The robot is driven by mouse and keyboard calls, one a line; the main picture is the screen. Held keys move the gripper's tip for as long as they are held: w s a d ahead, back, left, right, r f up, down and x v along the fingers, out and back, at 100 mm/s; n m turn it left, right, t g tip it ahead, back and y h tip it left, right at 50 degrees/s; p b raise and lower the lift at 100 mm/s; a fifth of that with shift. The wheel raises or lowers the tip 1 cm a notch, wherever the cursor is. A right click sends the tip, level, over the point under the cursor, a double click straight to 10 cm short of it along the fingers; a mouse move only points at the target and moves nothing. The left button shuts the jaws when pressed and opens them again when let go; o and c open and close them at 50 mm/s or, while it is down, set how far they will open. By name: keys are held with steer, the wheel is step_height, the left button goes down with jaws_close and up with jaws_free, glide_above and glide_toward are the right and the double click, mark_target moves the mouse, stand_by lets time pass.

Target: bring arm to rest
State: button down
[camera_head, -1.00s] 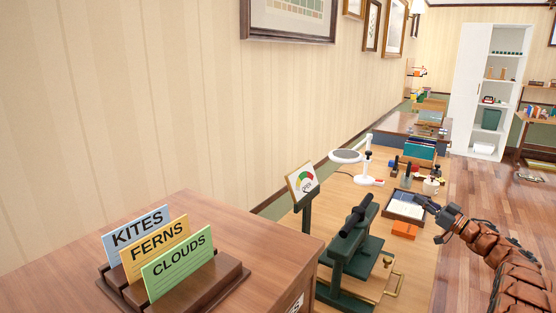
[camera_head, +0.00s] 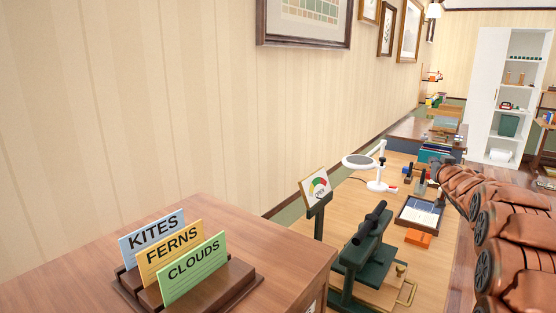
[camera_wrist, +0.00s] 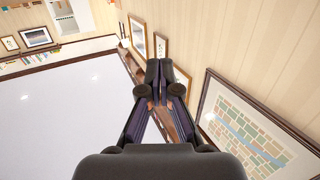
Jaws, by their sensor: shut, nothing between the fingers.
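My gripper shows in the wrist view (camera_wrist: 165,75) with its two dark fingers together and nothing between them. It is apart from every surface there, with the wall and framed pictures behind it. In the head view my brown segmented arm (camera_head: 505,225) fills the right side, over the floor and the right edge of the workbench. The gripper itself cannot be made out in the head view.
A wooden cabinet (camera_head: 75,275) at front left bears a holder with the KITES, FERNS and CLOUDS cards (camera_head: 175,255). A green press (camera_head: 365,255), an orange block (camera_head: 418,238), a tray (camera_head: 419,211) and a white magnifier lamp (camera_head: 378,175) stand on the workbench (camera_head: 340,205). A white shelf (camera_head: 490,95) is far right.

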steer(key=s+a+f+g+y, duration=0.1)
steer(key=s+a+f+g, duration=0.5)
steer(key=s, duration=1.5)
steer(key=s+a+f+n+g+y, duration=0.1)
steer(key=s+a+f+g, duration=0.5)
steer(key=s+a, duration=0.8)
steer(key=s+a+f+n+g+y, duration=0.1)
steer(key=s+a+f+g, duration=0.5)
steer(key=s, duration=2.1)
steer(key=a, duration=0.5)
steer(key=shift+s+f+g+p, duration=0.3)
steer(key=shift+s+p, duration=0.1)
steer(key=shift+a, duration=0.1)
